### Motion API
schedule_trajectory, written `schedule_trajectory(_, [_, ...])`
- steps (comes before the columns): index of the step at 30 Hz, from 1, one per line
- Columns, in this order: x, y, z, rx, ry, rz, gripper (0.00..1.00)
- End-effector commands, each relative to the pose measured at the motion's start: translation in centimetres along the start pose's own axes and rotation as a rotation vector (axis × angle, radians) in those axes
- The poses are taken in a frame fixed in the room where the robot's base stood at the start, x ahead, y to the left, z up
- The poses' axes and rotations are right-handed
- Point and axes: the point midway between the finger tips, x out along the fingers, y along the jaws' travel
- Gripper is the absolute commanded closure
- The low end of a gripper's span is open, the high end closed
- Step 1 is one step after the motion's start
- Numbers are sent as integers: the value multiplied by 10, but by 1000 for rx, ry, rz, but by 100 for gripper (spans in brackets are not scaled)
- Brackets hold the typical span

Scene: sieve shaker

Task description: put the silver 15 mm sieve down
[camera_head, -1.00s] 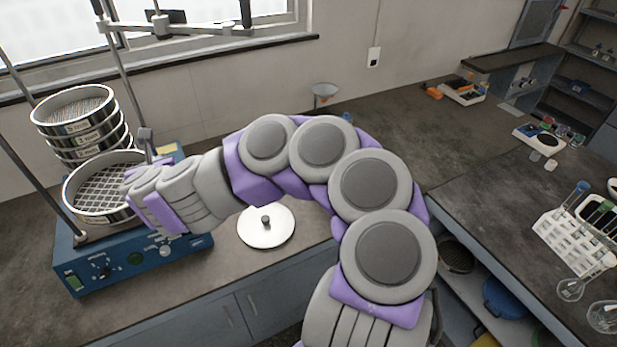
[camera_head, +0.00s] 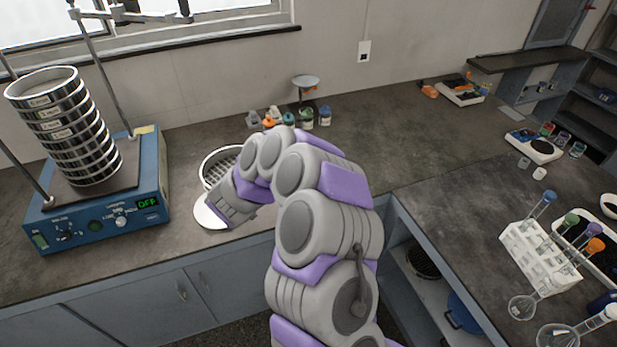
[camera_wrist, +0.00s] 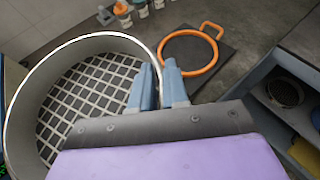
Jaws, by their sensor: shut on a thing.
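The silver sieve (camera_head: 208,174) has a metal wall and a coarse square mesh. In the head view it is over the counter right of the shaker, partly hidden by my arm. In the wrist view the sieve (camera_wrist: 85,45) fills the left side. My gripper (camera_wrist: 159,70) is shut on its rim, one finger on each side of the wall. My fingers are hidden in the head view. I cannot tell whether the sieve touches the counter. No size label on it can be read.
A stack of silver sieves (camera_head: 68,125) stands on the blue shaker (camera_head: 105,218), whose display reads OFF. A pale round lid (camera_head: 208,217) lies at the counter's front. Small bottles (camera_head: 307,118) stand behind. An orange ring (camera_wrist: 212,62) lies on a dark plate.

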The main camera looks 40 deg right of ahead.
Motion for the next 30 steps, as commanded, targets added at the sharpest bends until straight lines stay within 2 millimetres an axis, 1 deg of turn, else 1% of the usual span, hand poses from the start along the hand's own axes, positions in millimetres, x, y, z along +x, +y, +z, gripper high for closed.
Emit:
schedule_trajectory(1, [19,-15,-10,13,2,-47,100])
schedule_trajectory(3, [40,-32,-23,38,8,-103,100])
schedule_trajectory(9, [88,-73,-62,94,22,-246,100])
schedule_trajectory(13, [105,-89,-84,118,26,-313,100])
schedule_trajectory(15, [111,-93,-91,129,25,-335,100])
schedule_trajectory(18, [115,-97,-101,135,27,-358,100])
schedule_trajectory(20, [117,-99,-104,137,27,-366,100])
schedule_trajectory(23, [125,-104,-104,142,29,-374,100])
schedule_trajectory(26, [145,-115,-98,146,27,-377,100])
schedule_trajectory(30, [178,-130,-91,146,32,-375,100])
